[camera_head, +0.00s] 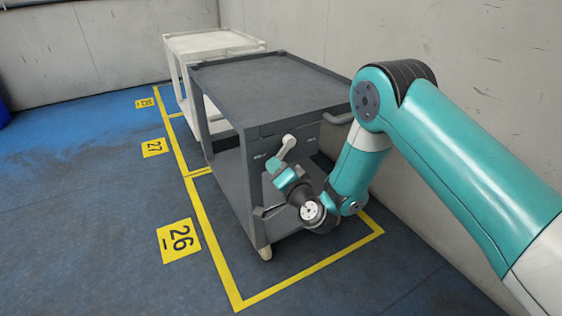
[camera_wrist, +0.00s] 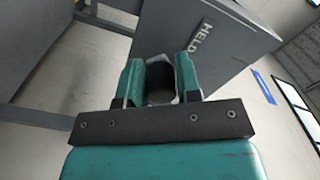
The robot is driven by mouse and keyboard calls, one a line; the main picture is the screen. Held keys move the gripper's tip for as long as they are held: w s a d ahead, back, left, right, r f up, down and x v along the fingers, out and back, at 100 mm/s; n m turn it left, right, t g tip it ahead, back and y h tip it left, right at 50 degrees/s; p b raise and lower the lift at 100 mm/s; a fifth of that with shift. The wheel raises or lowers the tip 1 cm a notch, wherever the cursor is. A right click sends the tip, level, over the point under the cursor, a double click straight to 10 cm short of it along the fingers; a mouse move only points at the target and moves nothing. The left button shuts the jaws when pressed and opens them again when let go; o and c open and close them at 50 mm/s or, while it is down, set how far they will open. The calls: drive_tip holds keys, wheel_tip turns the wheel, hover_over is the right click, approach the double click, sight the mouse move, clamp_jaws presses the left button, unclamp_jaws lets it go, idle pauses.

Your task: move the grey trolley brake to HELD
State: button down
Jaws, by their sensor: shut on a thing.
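The grey trolley (camera_head: 262,82) stands in the yellow-marked bay. Its brake lever (camera_head: 288,143) is pale and sits on the end panel, slanting down and to the left to my gripper (camera_head: 281,167). One label (camera_head: 260,155) lies left of the lever and another (camera_head: 310,139) lies right; both are too small to read there. In the wrist view, my gripper (camera_wrist: 159,82) is shut on the dark, round end of the brake lever (camera_wrist: 160,84), between its teal fingers. The HELD label (camera_wrist: 202,38) shows on the panel beyond, above and right of the fingers. The rest of the lever is mostly hidden.
A white trolley (camera_head: 205,42) stands behind the grey one. The grey trolley's push handle (camera_head: 340,118) juts out near my arm. A wall (camera_head: 440,40) runs close on the right. The blue floor (camera_head: 90,190) at left is clear.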

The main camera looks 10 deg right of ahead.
drive_tip(key=shift+s+a+r, duration=0.15)
drive_tip(key=shift+s+a, duration=0.05)
drive_tip(key=shift+a, duration=0.3)
drive_tip(key=c, duration=0.9)
unclamp_jaws()
drive_tip(key=shift+w+d, duration=0.1)
drive_tip(key=shift+d, duration=0.1)
